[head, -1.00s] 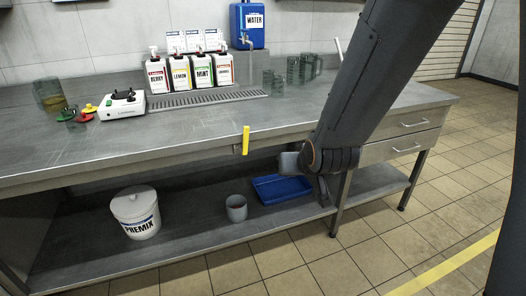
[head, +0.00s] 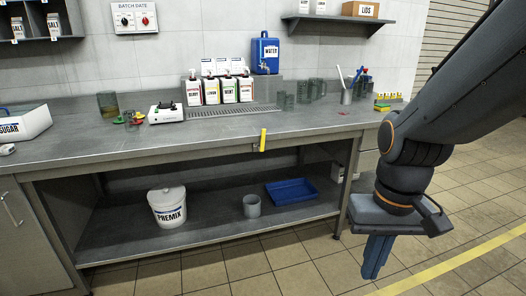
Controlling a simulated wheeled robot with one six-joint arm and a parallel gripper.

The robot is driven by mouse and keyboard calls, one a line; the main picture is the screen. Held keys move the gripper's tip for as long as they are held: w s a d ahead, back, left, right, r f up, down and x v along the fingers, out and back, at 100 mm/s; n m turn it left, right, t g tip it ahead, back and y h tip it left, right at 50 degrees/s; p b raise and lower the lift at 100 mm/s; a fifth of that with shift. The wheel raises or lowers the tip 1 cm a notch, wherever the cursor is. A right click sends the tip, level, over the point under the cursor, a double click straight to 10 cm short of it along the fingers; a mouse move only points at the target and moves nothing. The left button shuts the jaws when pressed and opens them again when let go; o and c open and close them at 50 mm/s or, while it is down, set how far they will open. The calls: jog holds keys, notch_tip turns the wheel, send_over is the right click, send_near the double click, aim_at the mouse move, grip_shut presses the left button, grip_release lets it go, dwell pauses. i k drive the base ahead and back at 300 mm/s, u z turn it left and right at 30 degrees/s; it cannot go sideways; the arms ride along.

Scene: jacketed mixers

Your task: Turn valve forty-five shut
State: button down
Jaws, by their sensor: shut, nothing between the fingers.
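A yellow lever (head: 263,139) stands upright at the front edge of the steel bench. It looks like a valve handle, but I cannot read a number on it, and I see no valve marked forty-five. My gripper (head: 376,274) hangs at the lower right with its blue fingers pointing down. The fingers are together and hold nothing. The gripper is well to the right of the lever, apart from it and over the tiled floor in the picture.
The steel bench (head: 200,150) carries bottles, a blue water tank (head: 265,53), a white device (head: 166,113) and tinted jugs. Its lower shelf holds a premix bucket (head: 167,207), a grey cup (head: 251,206) and a blue tray (head: 291,191). The floor in front (head: 240,272) is clear.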

aim_at(261, 147)
jog(key=k, duration=0.55)
jog(key=z, duration=1.1)
jog(key=i, duration=1.25)
jog(key=u, duration=0.6)
jog(key=i, duration=0.6)
jog(key=u, duration=0.75)
